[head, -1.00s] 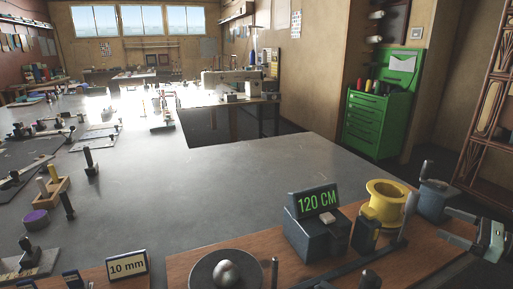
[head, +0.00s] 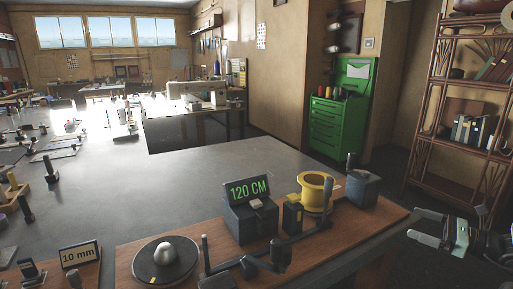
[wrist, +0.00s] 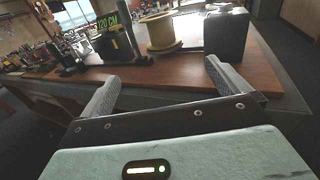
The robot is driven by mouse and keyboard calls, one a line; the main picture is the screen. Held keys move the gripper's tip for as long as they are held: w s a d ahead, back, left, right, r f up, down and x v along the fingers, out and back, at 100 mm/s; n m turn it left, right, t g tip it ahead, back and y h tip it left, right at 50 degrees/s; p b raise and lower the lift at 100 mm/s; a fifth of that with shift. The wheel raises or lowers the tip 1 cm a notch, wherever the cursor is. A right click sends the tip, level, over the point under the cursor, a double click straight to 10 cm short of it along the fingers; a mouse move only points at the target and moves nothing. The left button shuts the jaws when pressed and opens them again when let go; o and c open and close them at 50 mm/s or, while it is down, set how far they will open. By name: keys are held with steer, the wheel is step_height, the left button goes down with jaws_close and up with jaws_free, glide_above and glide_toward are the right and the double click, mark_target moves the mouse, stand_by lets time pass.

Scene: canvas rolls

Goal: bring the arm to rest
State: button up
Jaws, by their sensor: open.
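My gripper (head: 431,229) is at the right edge of the head view, just off the right end of the wooden board. It also shows in the wrist view (wrist: 157,85), its two grey fingers spread wide with nothing between them. Beyond the fingers in the wrist view are the yellow spool (wrist: 160,33) and a grey block (wrist: 226,35) on the board. My gripper touches neither of them. The rest of my arm runs out of the head view at the lower right.
The wooden board (head: 375,222) carries a "120 CM" display box (head: 250,222), the yellow spool (head: 316,190), a round dark plate (head: 158,268) and a "10 mm" sign (head: 80,255). A green cabinet (head: 340,120) and a rattan shelf (head: 455,150) stand behind. The grey tabletop middle is clear.

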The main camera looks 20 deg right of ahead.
steer(key=a+r+n+g+h, duration=0.2)
steer(key=a+n+g+h, duration=0.15)
steer(key=a+n, duration=0.65)
steer(key=s+a+r+n+g+h, duration=0.1)
steer(key=a+r+n+g+h, duration=0.3)
steer(key=a+n, duration=0.6)
steer(key=a+r+n+g+h, duration=0.1)
steer(key=a+n+g+h, duration=0.1)
steer(key=a+n+g, duration=0.6)
steer(key=s+a+r+n, duration=0.1)
steer(key=s+a+n, duration=0.4)
steer(key=a, duration=0.5)
steer(key=s+a+n+y, duration=0.1)
steer(key=s+a+n, duration=0.3)
steer(key=s+a, duration=0.4)
steer(key=shift+a+r+n, duration=0.35)
steer(key=shift+a+n, duration=0.05)
steer(key=shift+a, duration=0.7)
steer(key=shift+s, duration=0.1)
